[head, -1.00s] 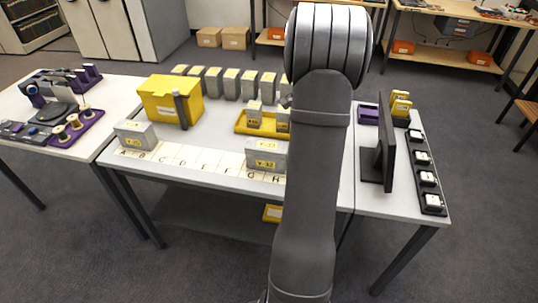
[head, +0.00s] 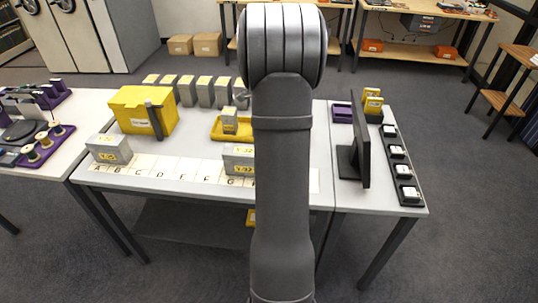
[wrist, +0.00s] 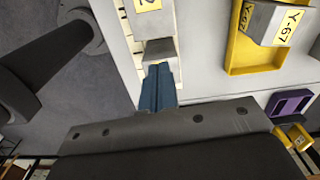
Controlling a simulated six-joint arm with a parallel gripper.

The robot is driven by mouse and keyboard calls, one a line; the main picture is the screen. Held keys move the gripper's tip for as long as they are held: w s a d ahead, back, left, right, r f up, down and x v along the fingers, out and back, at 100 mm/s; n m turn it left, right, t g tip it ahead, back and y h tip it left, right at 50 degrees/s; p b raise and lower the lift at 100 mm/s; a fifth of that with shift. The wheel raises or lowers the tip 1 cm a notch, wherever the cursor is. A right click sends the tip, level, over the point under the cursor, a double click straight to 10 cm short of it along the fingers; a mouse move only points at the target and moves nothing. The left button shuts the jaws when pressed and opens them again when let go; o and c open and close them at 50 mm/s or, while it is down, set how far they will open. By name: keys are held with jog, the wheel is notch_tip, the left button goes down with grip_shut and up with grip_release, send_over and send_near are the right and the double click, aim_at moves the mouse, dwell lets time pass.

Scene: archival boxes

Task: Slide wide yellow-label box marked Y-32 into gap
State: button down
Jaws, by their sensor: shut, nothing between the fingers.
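The grey box marked Y-32 (head: 238,162), with yellow labels, stands at the table's front by the lettered strip, near G. My arm hides its right side in the head view. In the wrist view part of a grey yellow-label box (wrist: 150,20) shows at the top, its label cut off. My gripper (wrist: 158,70) has its blue fingers together and empty, right by the box's near end; whether they touch cannot be told. My gripper is hidden behind my arm in the head view. A bare span of the lettered strip (head: 165,170) lies left of Y-32, up to another grey box (head: 110,150).
A yellow tray (wrist: 238,55) holds upright boxes, one marked Y-67 (wrist: 287,25). A large yellow box (head: 143,112) and a row of grey boxes (head: 187,92) stand behind. A dark monitor (head: 360,145) stands on the right table.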

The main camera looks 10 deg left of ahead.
aim_at(242, 149)
jog(key=shift+m, duration=0.5)
notch_tip(242, 149, down, 10)
jog(key=shift+a, duration=0.15)
jog(key=a, duration=0.9)
jog(key=shift+a, duration=0.2)
notch_tip(242, 149, up, 10)
jog(key=shift+s, duration=0.1)
dwell(0.3)
